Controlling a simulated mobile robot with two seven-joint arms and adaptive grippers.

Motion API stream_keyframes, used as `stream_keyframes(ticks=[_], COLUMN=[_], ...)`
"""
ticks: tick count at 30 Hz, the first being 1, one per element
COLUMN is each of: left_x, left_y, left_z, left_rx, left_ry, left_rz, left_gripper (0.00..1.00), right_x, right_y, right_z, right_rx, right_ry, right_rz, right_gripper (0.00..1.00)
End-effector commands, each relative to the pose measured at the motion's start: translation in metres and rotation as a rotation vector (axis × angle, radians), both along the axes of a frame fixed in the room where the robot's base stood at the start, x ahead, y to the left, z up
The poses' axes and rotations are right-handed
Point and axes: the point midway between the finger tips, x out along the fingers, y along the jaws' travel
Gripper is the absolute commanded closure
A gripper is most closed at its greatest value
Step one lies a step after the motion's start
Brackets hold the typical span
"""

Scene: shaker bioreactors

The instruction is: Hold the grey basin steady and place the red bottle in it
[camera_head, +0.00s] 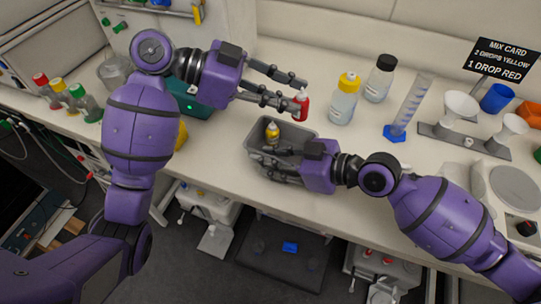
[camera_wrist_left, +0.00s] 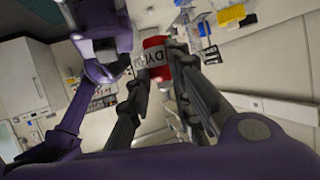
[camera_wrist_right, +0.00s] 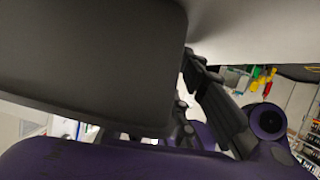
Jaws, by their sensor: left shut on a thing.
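The red bottle (camera_head: 302,105), with a white label, is held above the bench beyond the basin's right end. My left gripper (camera_head: 299,92) is shut on it; in the left wrist view the red bottle (camera_wrist_left: 155,58) sits between the fingertips, label lettering partly visible. The grey basin (camera_head: 254,133) stands on the bench with a small yellow-capped bottle (camera_head: 272,132) in it. My right gripper (camera_head: 279,164) is at the basin's front wall, fingers near the rim. In the right wrist view the basin (camera_wrist_right: 90,60) fills the upper left; whether the fingers clamp its wall is unclear.
A larger yellow-capped bottle (camera_head: 344,100), a black-capped bottle (camera_head: 380,79) and a blue-based cylinder (camera_head: 405,110) stand right of the basin. A funnel stand (camera_head: 465,140) is further right. Several capped bottles stand at far left. The front bench edge is close to the basin.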

Motion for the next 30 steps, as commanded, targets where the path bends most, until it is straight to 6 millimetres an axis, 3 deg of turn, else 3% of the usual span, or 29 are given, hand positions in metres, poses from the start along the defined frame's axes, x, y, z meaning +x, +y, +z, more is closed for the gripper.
stream_keyframes(ticks=[10, 16, 25, 30], left_x=[0.0, 0.0, 0.001, 0.012], left_y=[0.0, 0.0, -0.001, -0.006], left_z=[0.0, 0.0, -0.001, -0.011], left_rx=[0.0, 0.0, 0.006, 0.03], left_ry=[0.0, 0.0, 0.005, 0.038], left_rz=[0.0, 0.0, 0.02, 0.179], left_gripper=[1.0, 1.0, 1.0, 1.0], right_x=[0.001, 0.001, 0.001, 0.001], right_y=[0.003, 0.003, 0.003, 0.003], right_z=[-0.002, -0.001, -0.001, -0.001], right_rx=[0.0, 0.0, 0.0, 0.0], right_ry=[0.001, 0.001, 0.001, 0.001], right_rz=[0.0, 0.0, 0.0, 0.0], right_gripper=[0.75, 1.0, 1.0, 1.0])
